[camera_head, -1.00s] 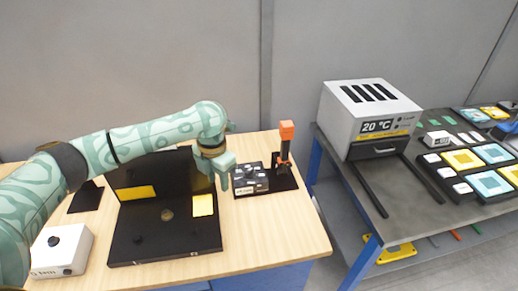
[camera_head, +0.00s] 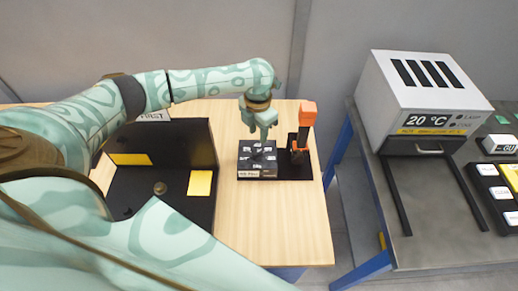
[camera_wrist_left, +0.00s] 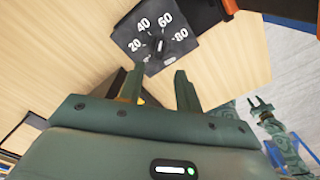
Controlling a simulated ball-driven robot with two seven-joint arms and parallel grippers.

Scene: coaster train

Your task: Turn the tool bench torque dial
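The torque dial block (camera_head: 257,163) is a small black box with white labels on the bench's black mat. My left gripper (camera_head: 260,133) hangs just above the block, pointing down. In the left wrist view my left gripper (camera_wrist_left: 157,84) is open and empty, its fingertips close to the knob side. My right gripper (camera_wrist_left: 260,103) shows small at the right of that view, its two fingers apart.
An orange-headed tool (camera_head: 303,125) stands upright just right of the block. A black open case (camera_head: 150,215) with yellow notes lies left of it. The wooden bench (camera_head: 290,225) is bare in front. A grey heater box (camera_head: 420,95) stands on a separate table at right.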

